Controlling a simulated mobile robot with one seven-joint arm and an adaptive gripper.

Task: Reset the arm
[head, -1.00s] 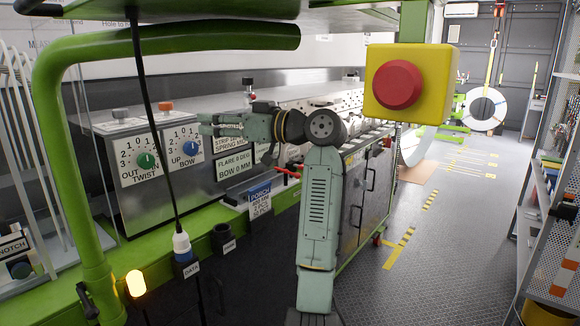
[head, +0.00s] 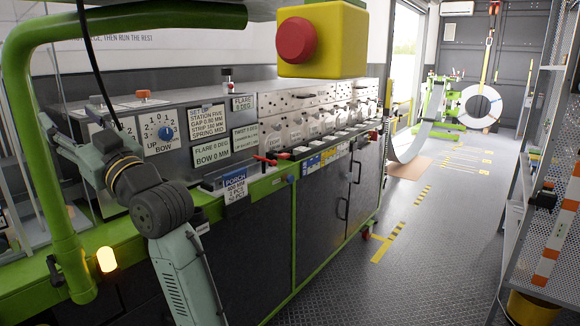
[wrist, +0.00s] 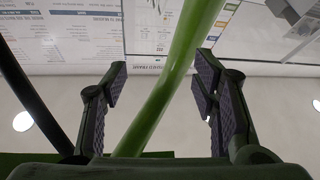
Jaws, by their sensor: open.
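My arm stands at the left of the head view, in front of the machine's control panel. My gripper (head: 60,140) points left, beside the green tube frame (head: 40,150), and partly covers the twist dial's panel. In the wrist view my gripper (wrist: 160,78) has its two padded fingers spread apart with nothing held between them. A green tube (wrist: 172,85) runs diagonally behind the gap between the fingers. I cannot tell whether the gripper touches the tube.
A yellow box with a red button (head: 296,40) hangs at top centre. A bow dial (head: 165,132) and labels are on the machine. An amber lamp (head: 106,260) glows at lower left. A perforated rack (head: 545,200) stands right. The floor aisle (head: 400,270) between is clear.

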